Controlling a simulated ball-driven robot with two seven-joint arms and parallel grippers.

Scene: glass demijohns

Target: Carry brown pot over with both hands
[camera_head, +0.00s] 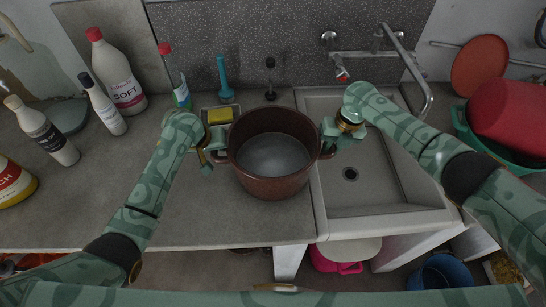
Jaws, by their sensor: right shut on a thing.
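The brown pot (272,185) stands upright in the middle of the view, between my two grippers, at the left edge of the sink. Its inside looks grey and seems empty. My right gripper (328,143) is shut on the pot's right handle (328,152). My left gripper (209,156) is at the pot's left side, close by the left handle (219,157). Its fingers are small and partly hidden, so I cannot tell whether they are open or shut, or touch the handle.
The sink (385,190) with a tap (415,65) lies to the right. A yellow sponge (220,115) in a dish and several bottles (115,80) stand behind and left. Red and green basins (510,118) are at far right. The counter (190,215) front left is clear.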

